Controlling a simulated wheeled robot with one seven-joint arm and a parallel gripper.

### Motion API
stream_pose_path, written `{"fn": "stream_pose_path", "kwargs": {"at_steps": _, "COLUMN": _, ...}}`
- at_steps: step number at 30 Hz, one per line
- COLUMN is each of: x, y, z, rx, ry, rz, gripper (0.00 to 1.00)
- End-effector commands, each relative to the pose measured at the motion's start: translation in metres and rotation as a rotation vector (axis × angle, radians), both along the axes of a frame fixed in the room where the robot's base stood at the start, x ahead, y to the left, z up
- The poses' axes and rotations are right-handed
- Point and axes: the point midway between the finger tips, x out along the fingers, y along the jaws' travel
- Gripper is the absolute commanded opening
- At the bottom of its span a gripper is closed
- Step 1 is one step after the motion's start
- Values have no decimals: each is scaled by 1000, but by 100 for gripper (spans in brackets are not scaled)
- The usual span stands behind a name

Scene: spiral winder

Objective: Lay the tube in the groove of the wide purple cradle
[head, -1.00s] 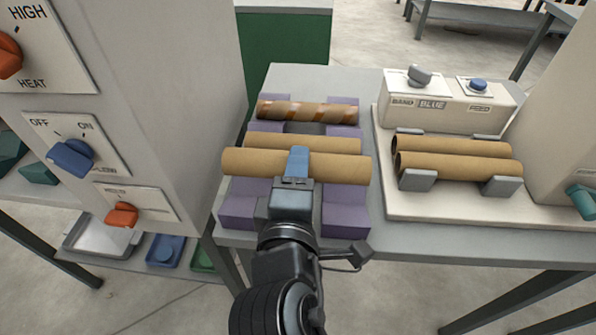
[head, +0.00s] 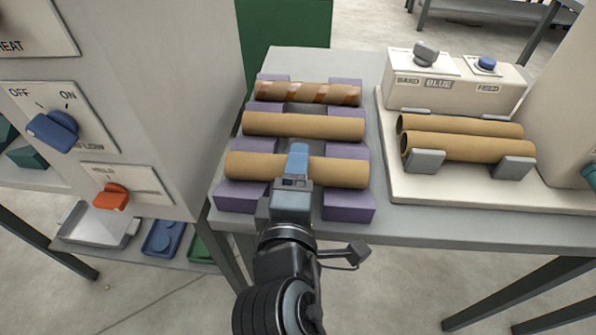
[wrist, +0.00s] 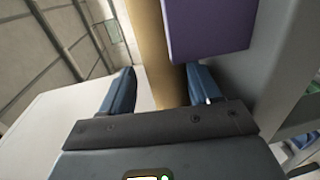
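The plain tan tube (head: 335,172) lies across the front pair of purple cradle blocks (head: 348,207) in the head view and appears level and seated in their groove. The groove itself is hidden under it. My gripper (head: 298,160) is over the tube's middle. In the wrist view my gripper (wrist: 165,88) has one finger on either side of the tube (wrist: 150,45), with small gaps showing beside it, so the fingers look open. A purple cradle block (wrist: 210,28) shows close by on the right.
Behind it, another plain tube (head: 305,125) and a brown-striped tube (head: 305,93) lie on the purple supports. Right, two tubes (head: 465,147) rest in grey holders on a cream machine base (head: 470,195). A tall control cabinet (head: 165,80) stands close on the left.

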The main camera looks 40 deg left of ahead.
Motion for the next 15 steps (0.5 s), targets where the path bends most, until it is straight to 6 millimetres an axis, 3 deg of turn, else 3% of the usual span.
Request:
{"fn": "stream_pose_path", "kwargs": {"at_steps": 4, "x": 0, "y": 0, "z": 0, "rx": 0, "ry": 0, "rz": 0, "gripper": 76}}
{"fn": "stream_pose_path", "kwargs": {"at_steps": 15, "x": -8, "y": -5, "z": 0, "rx": -1, "ry": 2, "rz": 1, "gripper": 76}}
